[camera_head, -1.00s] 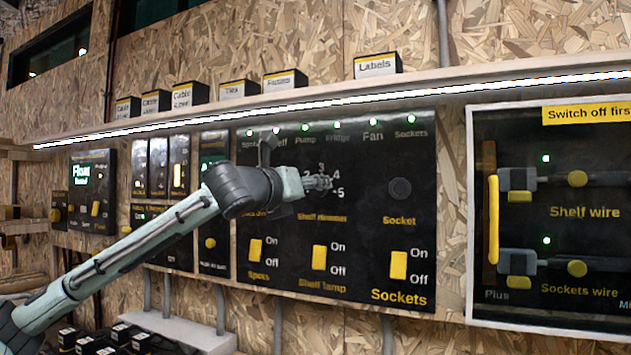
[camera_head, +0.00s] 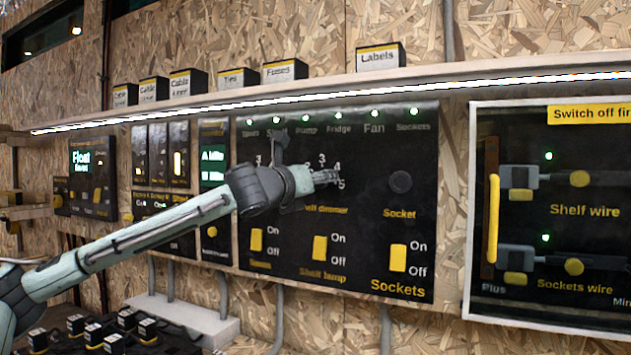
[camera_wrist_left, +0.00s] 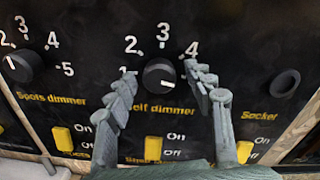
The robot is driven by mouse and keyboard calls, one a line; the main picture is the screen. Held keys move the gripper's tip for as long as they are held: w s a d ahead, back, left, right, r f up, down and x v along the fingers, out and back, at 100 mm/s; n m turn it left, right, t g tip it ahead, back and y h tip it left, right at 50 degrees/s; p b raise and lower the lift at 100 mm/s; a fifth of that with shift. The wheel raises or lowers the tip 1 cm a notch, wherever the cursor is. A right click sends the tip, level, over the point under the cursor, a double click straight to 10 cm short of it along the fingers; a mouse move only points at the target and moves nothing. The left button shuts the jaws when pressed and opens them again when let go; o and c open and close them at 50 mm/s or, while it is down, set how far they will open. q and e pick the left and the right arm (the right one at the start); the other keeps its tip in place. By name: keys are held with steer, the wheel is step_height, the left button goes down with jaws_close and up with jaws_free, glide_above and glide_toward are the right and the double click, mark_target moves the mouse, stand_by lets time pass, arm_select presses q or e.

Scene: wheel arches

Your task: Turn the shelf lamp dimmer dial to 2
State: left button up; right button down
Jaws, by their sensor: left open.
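The shelf dimmer dial (camera_wrist_left: 159,74) is a round black knob on the black panel. Its white mark lies on the lower right of its face, pointing roughly toward the 5 side. Numbers 1 to 4 show around it; the 5 is hidden behind a finger in the left wrist view. My left gripper (camera_wrist_left: 160,78) is open, with one finger on each side of the dial; I cannot tell whether they touch it. In the head view my left gripper (camera_head: 335,178) covers the dial. My right gripper is not in view.
The spots dimmer (camera_wrist_left: 22,65) is left of the dial and the socket knob (camera_wrist_left: 285,83) right. Yellow switches (camera_head: 319,247) sit below. A shelf with a lit strip (camera_head: 330,97) juts out above the panel. A framed wire panel (camera_head: 466,200) stands at right.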

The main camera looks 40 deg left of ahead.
arm_select(q)
steer(key=c, duration=1.2)
steer(key=shift+o, duration=0.2)
